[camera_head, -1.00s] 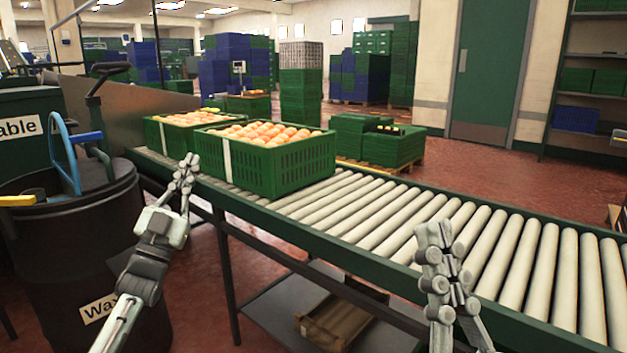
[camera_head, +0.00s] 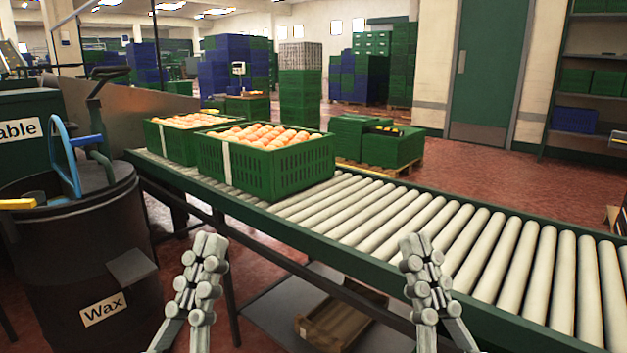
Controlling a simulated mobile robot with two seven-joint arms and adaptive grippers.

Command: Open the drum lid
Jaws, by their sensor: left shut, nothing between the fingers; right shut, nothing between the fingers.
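A dark flap-like piece (camera_head: 132,266) juts from the drum's right side. My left gripper (camera_head: 211,245) is shut and empty, to the right of the drum and apart from it. My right gripper (camera_head: 413,245) is shut and empty, in front of the roller conveyor, far from the drum.
The roller conveyor (camera_head: 400,212) runs from the left back to the right front. Two green crates of oranges stand on it, the nearer one (camera_head: 285,170) at mid-left. A shelf with an open box (camera_head: 335,325) lies beneath. A grey panel (camera_head: 140,112) rises behind the drum.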

